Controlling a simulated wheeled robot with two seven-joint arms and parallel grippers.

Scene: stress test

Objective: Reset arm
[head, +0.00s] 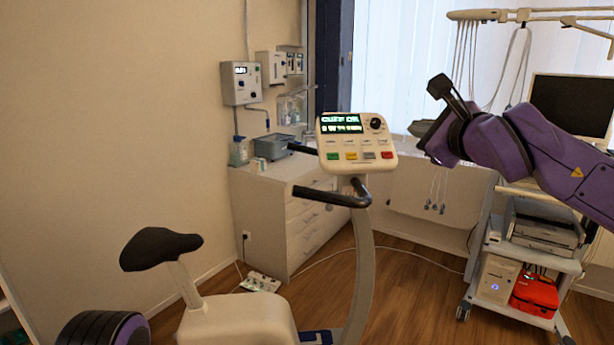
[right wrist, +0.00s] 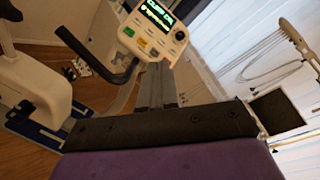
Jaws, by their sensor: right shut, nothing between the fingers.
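My right arm, purple and black, comes in from the right in the head view. Its right gripper (head: 419,128) is beside the right edge of an exercise bike's console (head: 356,143), seemingly apart from it. In the right wrist view the two grey fingers of the right gripper (right wrist: 158,70) lie together, shut and empty, pointing toward the console (right wrist: 152,32). Depth between fingers and console is hard to tell. My left gripper is out of view; a dark rounded part with purple shows at the lower left of the head view.
The bike's black handlebar (head: 335,197) and saddle (head: 160,248) stand in front. A white drawer cabinet (head: 285,215) is behind at the wall. A trolley (head: 515,262) with a monitor (head: 570,105) stands at right, under a rail with hanging cables. Wooden floor shows between bike and trolley.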

